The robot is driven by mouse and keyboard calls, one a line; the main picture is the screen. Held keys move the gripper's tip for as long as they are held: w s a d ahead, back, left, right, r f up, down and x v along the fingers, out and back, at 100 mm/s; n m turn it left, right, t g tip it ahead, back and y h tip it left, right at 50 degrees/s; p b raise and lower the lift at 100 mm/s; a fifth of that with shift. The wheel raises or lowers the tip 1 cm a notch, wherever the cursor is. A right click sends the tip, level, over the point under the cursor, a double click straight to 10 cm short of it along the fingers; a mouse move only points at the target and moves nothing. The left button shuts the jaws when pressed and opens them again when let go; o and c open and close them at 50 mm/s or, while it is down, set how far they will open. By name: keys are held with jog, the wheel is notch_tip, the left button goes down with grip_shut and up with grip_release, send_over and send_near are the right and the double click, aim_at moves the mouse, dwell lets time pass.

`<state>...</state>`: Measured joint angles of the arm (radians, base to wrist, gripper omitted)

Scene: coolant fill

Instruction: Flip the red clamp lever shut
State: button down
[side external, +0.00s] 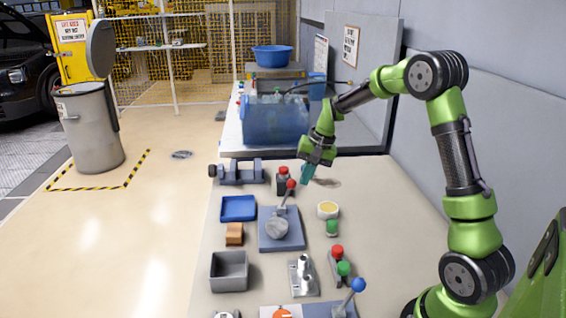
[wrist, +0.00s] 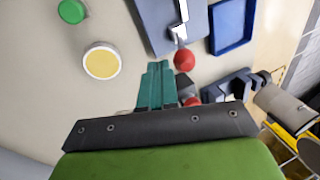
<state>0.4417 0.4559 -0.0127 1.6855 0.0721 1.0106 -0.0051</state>
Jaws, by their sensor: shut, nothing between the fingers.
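The clamp is a blue-grey plate (side external: 296,242) with a grey rounded piece (side external: 277,229) on it. Its lever stands up from the plate, tilted toward the far side, and ends in a red knob (side external: 291,184). In the wrist view the red knob (wrist: 184,60) is just right of my fingertips, with the metal rod running to the plate (wrist: 156,30). My gripper (side external: 306,181) is above the bench, beside the knob on its right. Its teal fingers (wrist: 158,64) are shut and empty. I cannot tell whether they touch the knob; they appear apart.
A red-topped button box (side external: 284,180) stands just behind the knob, partly hidden by my gripper in the wrist view. A blue tray (side external: 238,208) and a vise (side external: 238,172) lie left. A yellow-topped round container (side external: 328,209) and green button (side external: 332,227) stand right of the clamp.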

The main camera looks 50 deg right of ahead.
aim_at(293, 181)
jog(key=shift+w+a, duration=0.2)
jog(key=shift+w, duration=0.1)
jog(key=shift+w+a+r+g+h, duration=0.15)
jog(key=shift+w+a+g+h, duration=0.1)
jog(key=shift+a+g+h, duration=0.05)
dwell(0.3)
jog(key=shift+w+a+r+g+h, duration=0.35)
jog(key=shift+w+a+g+h, duration=0.15)
jog(key=shift+w+a+h, duration=0.15)
jog(key=w+a+g+h, duration=0.3)
jog(key=w+a, duration=0.1)
jog(key=shift+w+a+r+g, duration=0.15)
jog(key=shift+w+a+g, duration=0.05)
jog(key=shift+g, duration=0.1)
jog(key=shift+s+d, duration=0.1)
jog(key=shift+d, duration=0.05)
